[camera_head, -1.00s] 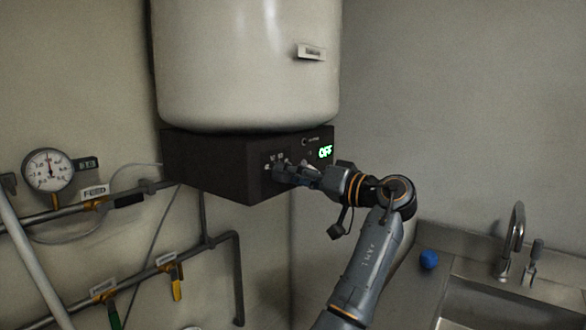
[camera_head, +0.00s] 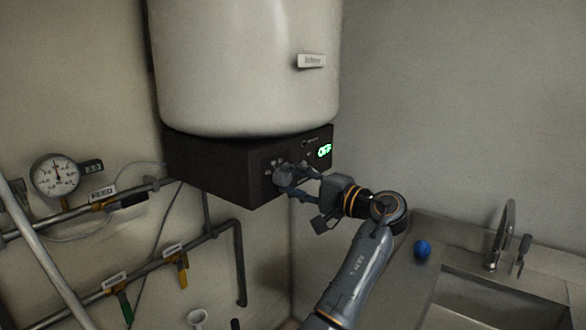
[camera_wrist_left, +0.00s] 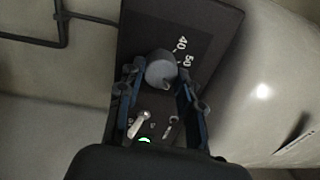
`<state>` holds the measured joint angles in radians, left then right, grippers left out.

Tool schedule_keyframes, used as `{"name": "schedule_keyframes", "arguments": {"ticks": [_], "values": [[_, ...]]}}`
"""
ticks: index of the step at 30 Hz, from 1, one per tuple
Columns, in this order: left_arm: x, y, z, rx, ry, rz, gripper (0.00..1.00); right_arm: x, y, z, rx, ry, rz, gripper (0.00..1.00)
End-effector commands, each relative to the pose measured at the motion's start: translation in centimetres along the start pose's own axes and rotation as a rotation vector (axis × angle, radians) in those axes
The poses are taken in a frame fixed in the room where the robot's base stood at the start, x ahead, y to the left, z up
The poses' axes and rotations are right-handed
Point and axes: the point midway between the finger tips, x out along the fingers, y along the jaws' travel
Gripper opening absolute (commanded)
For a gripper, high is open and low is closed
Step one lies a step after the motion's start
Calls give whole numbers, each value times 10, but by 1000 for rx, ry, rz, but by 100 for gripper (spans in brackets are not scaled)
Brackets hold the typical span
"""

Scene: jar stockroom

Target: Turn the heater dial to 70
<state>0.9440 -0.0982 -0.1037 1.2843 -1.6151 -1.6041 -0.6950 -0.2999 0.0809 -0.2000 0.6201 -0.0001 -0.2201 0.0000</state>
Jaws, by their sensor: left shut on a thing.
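The heater is a large pale tank (camera_head: 245,65) with a dark control box (camera_head: 215,172) under it. A green lit display (camera_head: 324,151) on the box's front seems to read OFF. The round grey dial (camera_wrist_left: 160,69) shows in the left wrist view, with the printed marks 40 and 50 beside it. A small mark on it shows near its lower edge. My left gripper (camera_head: 283,178) is at the box's front, shut on the dial; its fingers (camera_wrist_left: 160,84) lie on either side of it. In the head view it hides most of the dial. My right gripper is out of view.
A metal lever switch (camera_wrist_left: 139,124) sits beside the dial between my fingers. A pressure gauge (camera_head: 55,174) and pipes with labelled valves (camera_head: 183,273) are on the left wall. A sink (camera_head: 500,305), a tap (camera_head: 503,235) and a blue ball (camera_head: 422,249) are at the right.

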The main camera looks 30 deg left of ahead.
Motion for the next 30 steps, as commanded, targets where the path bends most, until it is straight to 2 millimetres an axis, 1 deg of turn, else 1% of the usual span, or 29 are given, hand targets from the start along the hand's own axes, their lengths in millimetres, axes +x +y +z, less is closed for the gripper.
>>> {"name": "schedule_keyframes", "arguments": {"ticks": [1,3,12,19,30], "values": [[0,-4,0,40,3,0,4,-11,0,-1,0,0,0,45],[0,-4,0,95,6,0,4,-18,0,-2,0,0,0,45],[0,-2,0,265,13,1,4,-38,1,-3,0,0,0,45],[0,0,0,322,15,1,4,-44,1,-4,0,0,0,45],[0,1,0,336,15,2,4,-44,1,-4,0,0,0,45]]}}
